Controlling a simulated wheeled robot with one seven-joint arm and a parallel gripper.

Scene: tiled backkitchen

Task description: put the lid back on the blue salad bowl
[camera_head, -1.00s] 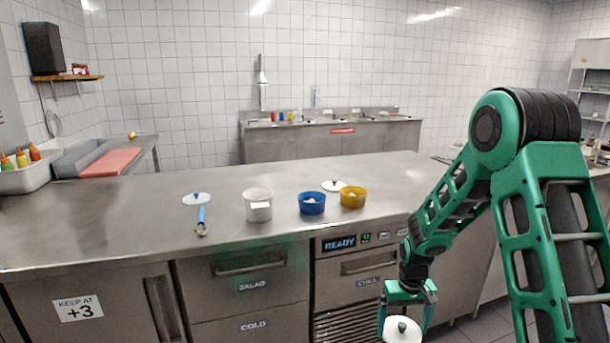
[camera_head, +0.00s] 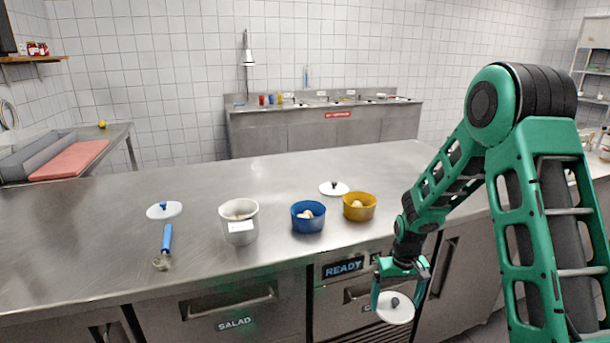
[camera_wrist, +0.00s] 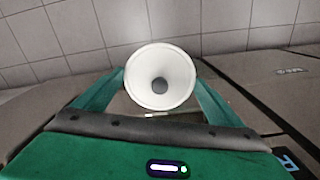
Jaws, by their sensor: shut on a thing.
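The blue salad bowl (camera_head: 308,222) stands open on the steel counter, with pale contents showing inside. My gripper (camera_head: 397,293) is low in front of the counter, right of the blue bowl, shut on a white round lid with a dark knob (camera_head: 394,314). In the wrist view this lid (camera_wrist: 160,62) sits between my two green fingers, knob facing the camera. A white lid with a blue knob (camera_head: 164,210) lies flat at the counter's left. Another white lid with a dark knob (camera_head: 334,188) lies behind the bowls.
A white bowl (camera_head: 239,230) with a label stands left of the blue one, and a yellow bowl (camera_head: 359,211) close on its right. A blue-handled tool (camera_head: 166,240) lies at the left. The counter's front edge lies between my gripper and the bowls. The back of the counter is clear.

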